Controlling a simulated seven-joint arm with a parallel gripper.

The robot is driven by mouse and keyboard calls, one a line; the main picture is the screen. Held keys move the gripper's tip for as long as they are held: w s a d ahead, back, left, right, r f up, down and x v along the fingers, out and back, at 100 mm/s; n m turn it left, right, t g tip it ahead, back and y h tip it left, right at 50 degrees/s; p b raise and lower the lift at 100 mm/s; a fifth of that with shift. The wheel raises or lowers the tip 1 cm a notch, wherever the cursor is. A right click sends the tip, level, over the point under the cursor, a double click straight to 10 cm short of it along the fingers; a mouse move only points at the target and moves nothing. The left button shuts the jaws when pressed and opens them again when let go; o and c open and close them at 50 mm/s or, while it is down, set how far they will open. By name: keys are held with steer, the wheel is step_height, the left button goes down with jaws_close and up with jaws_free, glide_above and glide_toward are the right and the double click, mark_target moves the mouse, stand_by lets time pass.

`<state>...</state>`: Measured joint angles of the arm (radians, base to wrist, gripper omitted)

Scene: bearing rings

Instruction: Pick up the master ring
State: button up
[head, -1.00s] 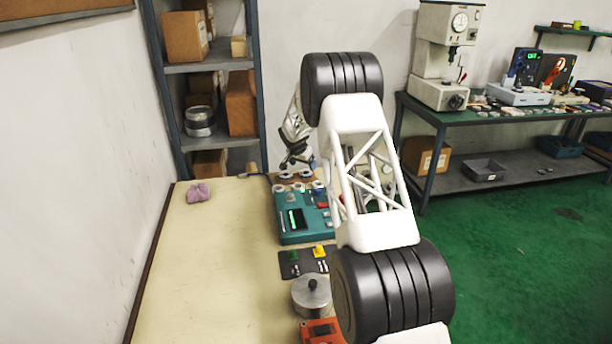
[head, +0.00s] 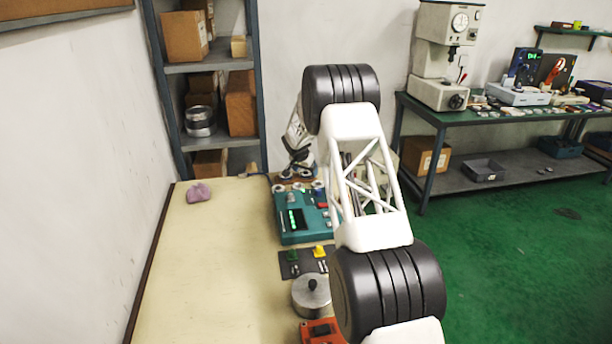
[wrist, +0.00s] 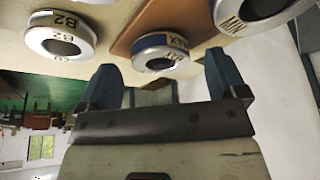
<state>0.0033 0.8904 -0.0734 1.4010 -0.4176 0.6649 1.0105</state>
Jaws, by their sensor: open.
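In the wrist view, my gripper (wrist: 162,75) is open, with its two blue-grey fingers apart and nothing between them. A metal ring with a blue band (wrist: 160,52) lies just beyond the gap between the fingertips, on or at the edge of a brown board. A ring marked B2 (wrist: 60,42) is to its left, and a ring marked MIN (wrist: 250,10) is at the upper right. I cannot read which ring is the master. In the head view, my gripper (head: 298,168) is small, above the rings at the table's far end.
Closer are a dark mat (head: 290,268), a round metal lidded pot (head: 310,297) and an orange device (head: 320,331). A pink cloth (head: 199,193) lies at left; the table's left side is mostly clear.

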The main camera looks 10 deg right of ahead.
steer(key=shift+w+d+f, duration=0.15)
steer(key=shift+w+f, duration=0.05)
steer(key=shift+f, duration=0.3)
steer(key=c, duration=1.2)
steer(key=shift+r, duration=0.15)
steer(key=shift+r, duration=4.95)
